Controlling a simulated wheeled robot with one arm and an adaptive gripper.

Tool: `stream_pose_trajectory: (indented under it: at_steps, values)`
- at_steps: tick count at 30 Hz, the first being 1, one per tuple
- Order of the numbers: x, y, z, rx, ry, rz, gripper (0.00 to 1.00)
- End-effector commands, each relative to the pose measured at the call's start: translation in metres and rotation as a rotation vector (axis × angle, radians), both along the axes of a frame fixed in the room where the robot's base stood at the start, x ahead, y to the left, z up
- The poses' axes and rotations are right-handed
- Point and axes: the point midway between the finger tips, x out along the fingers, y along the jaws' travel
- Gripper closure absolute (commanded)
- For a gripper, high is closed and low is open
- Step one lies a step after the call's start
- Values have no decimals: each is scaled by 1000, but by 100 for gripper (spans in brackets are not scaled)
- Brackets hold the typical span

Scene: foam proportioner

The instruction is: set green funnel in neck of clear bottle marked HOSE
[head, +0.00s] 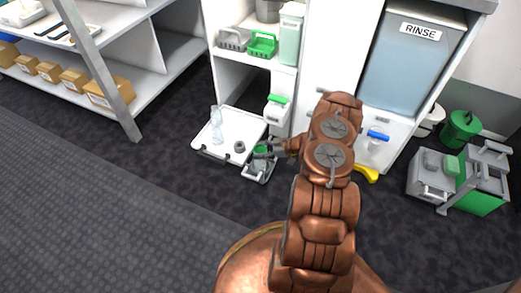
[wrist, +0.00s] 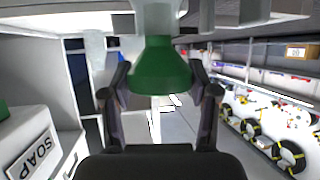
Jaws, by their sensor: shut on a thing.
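The green funnel (wrist: 160,68) is between the two fingers of my gripper (wrist: 160,100) in the wrist view, its wide end towards the camera. In the head view the funnel (head: 261,150) is a small green patch at my gripper (head: 266,152), over the right side of the white tray. A clear bottle (head: 217,122) stands upright at the tray's left back. No HOSE marking can be read on it. The funnel is apart from this bottle, to its right. A pale shape covers the top of the funnel in the wrist view, and I cannot tell what it is.
The white tray (head: 213,150) holds a small dark grey ring (head: 240,147) between bottle and gripper. A green-topped container (head: 277,106) stands behind the tray. A SOAP label (wrist: 30,158) shows close at left. The RINSE tank (head: 412,70) is at right. Dark floor lies in front.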

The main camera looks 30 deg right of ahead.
Motion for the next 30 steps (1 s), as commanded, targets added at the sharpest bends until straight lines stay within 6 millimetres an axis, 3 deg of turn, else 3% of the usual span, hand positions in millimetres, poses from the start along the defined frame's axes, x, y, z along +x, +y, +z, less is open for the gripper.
stream_pose_trajectory:
  at_steps: [28,29,30]
  values:
    - [0,0,-12,1,1,0,64]
    - [0,0,-12,1,1,0,39]
    - [0,0,-12,1,1,0,35]
